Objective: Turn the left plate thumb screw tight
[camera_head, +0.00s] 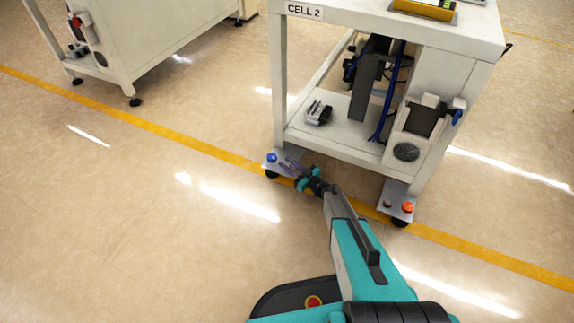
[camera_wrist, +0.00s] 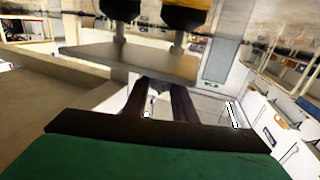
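The left plate (camera_head: 283,155) is a light metal foot plate at the front left leg of the CELL 2 cart, in the head view. Its thumb screw (camera_head: 271,157) has a blue head and stands near the plate's left end. My gripper (camera_head: 286,162) is low at this plate, its purple fingers just right of the blue head. The fingers look apart, with nothing visible between them. In the wrist view my gripper (camera_wrist: 160,84) shows two dark fingers with a gap. I cannot make out the blue screw there.
The right plate (camera_head: 397,192) carries an orange knob (camera_head: 408,207) and a small dark one. The cart's lower shelf (camera_head: 345,140) holds a clear box of dark parts (camera_head: 318,112). Open floor lies left of the cart.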

